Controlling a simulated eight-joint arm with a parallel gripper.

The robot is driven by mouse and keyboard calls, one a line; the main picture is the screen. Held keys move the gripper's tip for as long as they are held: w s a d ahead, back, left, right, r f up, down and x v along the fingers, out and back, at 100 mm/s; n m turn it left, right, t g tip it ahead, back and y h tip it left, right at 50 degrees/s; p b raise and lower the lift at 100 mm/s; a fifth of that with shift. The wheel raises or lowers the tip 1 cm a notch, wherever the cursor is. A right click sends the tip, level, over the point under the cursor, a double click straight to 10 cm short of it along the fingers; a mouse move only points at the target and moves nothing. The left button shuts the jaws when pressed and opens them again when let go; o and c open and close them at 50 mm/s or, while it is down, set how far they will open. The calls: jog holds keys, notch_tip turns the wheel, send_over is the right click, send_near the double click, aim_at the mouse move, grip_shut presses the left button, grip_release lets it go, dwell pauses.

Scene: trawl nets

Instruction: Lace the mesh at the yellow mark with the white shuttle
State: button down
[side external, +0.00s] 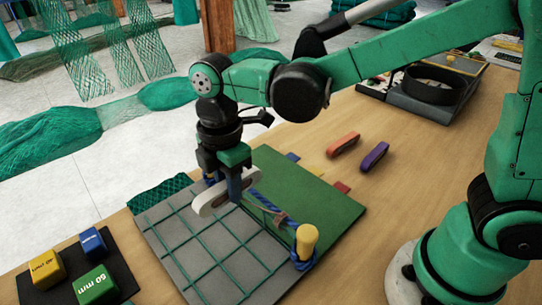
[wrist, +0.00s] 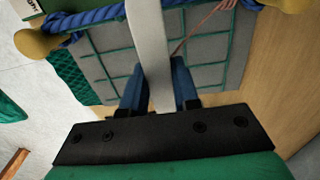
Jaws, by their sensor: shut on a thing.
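The white shuttle (side external: 212,199) is held between the fingers of my gripper (side external: 235,186), over the far edge of the mesh. In the wrist view the pale shuttle (wrist: 147,35) runs up between the blue fingers (wrist: 160,88). The green mesh (side external: 200,243) lies over a grey panel (side external: 175,236) of the work board. A small yellow tab (side external: 315,171) shows on the board's far edge between a blue tab and a red tab; I cannot tell if it is the yellow mark. A thin pinkish twine (wrist: 190,32) shows right of the shuttle. The shuttle's contact with the mesh is unclear.
Orange (side external: 343,145) and purple (side external: 374,156) shuttles lie on the table beyond. Yellow, blue and green gauge blocks (side external: 95,285) sit on a dark mat at left. A round black tray (side external: 433,88) stands far right.

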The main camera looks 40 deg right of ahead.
jog(key=d, duration=1.2)
jog(key=shift+d, duration=0.15)
dwell(0.4)
